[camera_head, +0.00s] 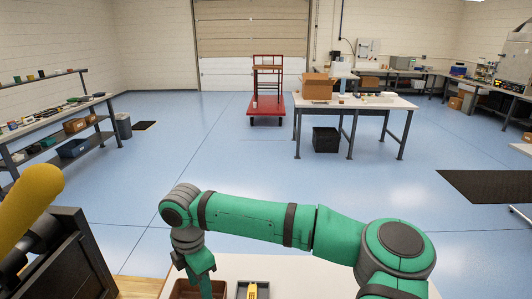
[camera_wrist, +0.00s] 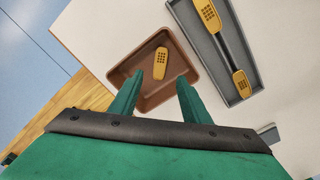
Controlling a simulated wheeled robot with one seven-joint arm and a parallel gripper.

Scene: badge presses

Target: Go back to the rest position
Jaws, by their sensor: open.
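My gripper (camera_wrist: 159,84) is open, with its two green fingers apart over the near edge of a brown tray (camera_wrist: 195,65) in the wrist view. A yellow-orange piece with dark dots (camera_wrist: 161,64) lies in the tray, just beyond the fingertips. In the head view my gripper (camera_head: 203,272) points down over the brown tray (camera_head: 182,290), at the end of my bent green arm. Part of that tray is hidden by the gripper.
A grey tray (camera_wrist: 213,62) beside the brown one holds a black bar with yellow dotted ends (camera_wrist: 208,14). Both stand on a white table (camera_head: 315,272). A dark machine with a yellow handle (camera_head: 28,205) stands close on the left. Open blue floor (camera_head: 215,150) lies beyond.

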